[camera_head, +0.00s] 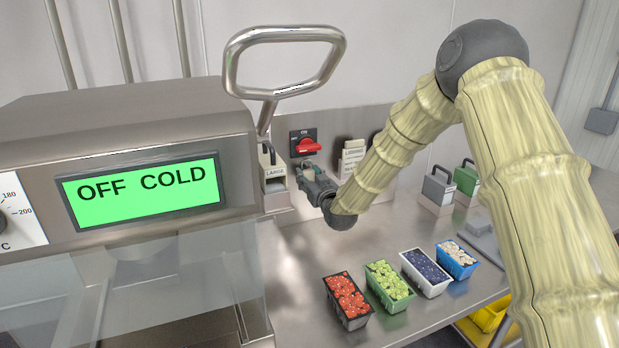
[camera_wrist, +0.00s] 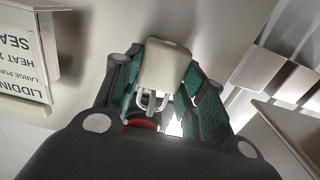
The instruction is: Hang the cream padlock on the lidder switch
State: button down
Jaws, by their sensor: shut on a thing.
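The lidder switch is a red rotary handle (camera_head: 308,146) on a dark plate on the back panel. In the wrist view a red part (camera_wrist: 143,123) shows low between my fingers, mostly hidden. My gripper (camera_head: 307,174) is just below the switch in the head view. Its teal-padded fingers are shut on the cream padlock (camera_wrist: 166,63) in the wrist view. The pale shackle (camera_wrist: 150,99) extends from the body toward the red part. I cannot tell whether it passes through the switch. In the head view the padlock is too small and covered to make out.
A machine with a green "OFF COLD" display (camera_head: 140,190) and a large metal handle (camera_head: 284,60) stands left of my gripper. Several punnets of fruit (camera_head: 347,300) sit on the steel counter (camera_head: 300,262). Grey (camera_head: 437,188) and green (camera_head: 467,180) blocks with handles stand at right.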

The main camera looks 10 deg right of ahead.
jog(key=shift+f+b, duration=0.35)
jog(key=shift+f, duration=0.25)
jog(key=c, duration=0.8)
grip_release()
jog(key=shift+o, duration=0.2)
jog(key=shift+s, duration=0.1)
jog(key=s+d, duration=0.2)
jog(key=s, duration=0.9)
jog(key=shift+s, duration=0.3)
jog(key=shift+d, duration=0.1)
